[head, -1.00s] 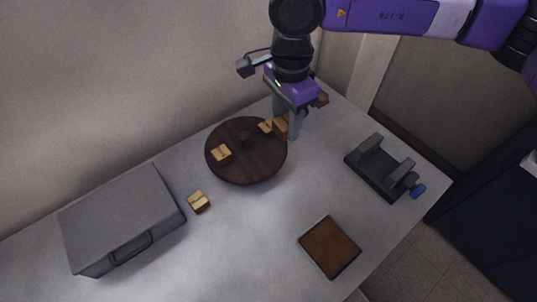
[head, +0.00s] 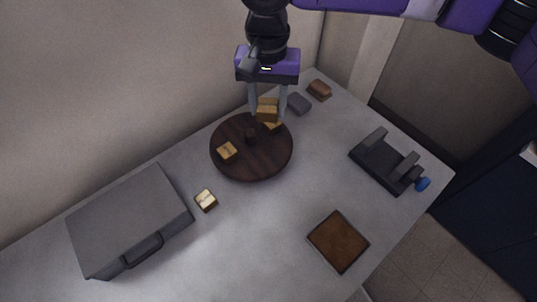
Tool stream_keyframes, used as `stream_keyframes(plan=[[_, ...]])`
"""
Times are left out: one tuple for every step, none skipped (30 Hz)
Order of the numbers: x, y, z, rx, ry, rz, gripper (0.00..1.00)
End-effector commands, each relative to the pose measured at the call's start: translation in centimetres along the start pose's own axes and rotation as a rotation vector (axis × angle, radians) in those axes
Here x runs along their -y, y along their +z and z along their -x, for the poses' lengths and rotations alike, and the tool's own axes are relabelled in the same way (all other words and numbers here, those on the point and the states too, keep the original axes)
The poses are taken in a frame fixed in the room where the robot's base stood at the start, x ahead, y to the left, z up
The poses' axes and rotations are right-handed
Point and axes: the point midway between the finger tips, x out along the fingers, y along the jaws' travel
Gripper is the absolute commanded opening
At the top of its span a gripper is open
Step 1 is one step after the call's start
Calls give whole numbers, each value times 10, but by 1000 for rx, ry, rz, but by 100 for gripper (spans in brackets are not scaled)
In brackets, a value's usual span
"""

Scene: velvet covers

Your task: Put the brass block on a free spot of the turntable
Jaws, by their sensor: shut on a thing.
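My gripper (head: 268,112) points down over the back right part of the turntable and is shut on a brass block (head: 267,107). The dark wooden round turntable (head: 252,170) has a small knob in its middle. Another brass block (head: 227,151) sits on its left side. A further one (head: 273,126) shows at the back right, just below the held block and partly hidden by it. Whether the held block touches it or the turntable, I cannot tell. The front and right of the turntable are bare.
A grey case (head: 130,220) lies at the left. A dark cradle-like fixture (head: 385,165) with a blue knob stands at the right. A brown tray (head: 338,241) lies at the front right. A grey block (head: 299,103) and a brown block (head: 319,90) lie behind the gripper's right side.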

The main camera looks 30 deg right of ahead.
Motion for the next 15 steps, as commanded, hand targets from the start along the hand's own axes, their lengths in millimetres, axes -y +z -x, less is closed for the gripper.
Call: stream_keyframes(plan=[[0, 1, -9, 4, 0, 0, 0], [0, 2, -15, 5, 0, 0, 0], [0, 2, -24, 6, 0, -1, 0], [0, 2, -31, 6, -1, -1, 0], [0, 2, -38, 6, -1, 0, 0], [0, 2, -48, 6, 0, -1, 0], [0, 2, -54, 6, 0, -2, 0], [0, 2, -61, 5, -1, -3, 0], [0, 2, -71, 6, 0, -2, 0], [0, 2, -77, 5, 0, -3, 0], [0, 2, -84, 6, -1, -3, 0], [0, 2, -94, 5, 0, -3, 0], [0, 3, -100, 6, 0, -2, 0], [0, 2, -107, 5, -1, -2, 0], [0, 2, -115, 5, -1, -4, 0]])
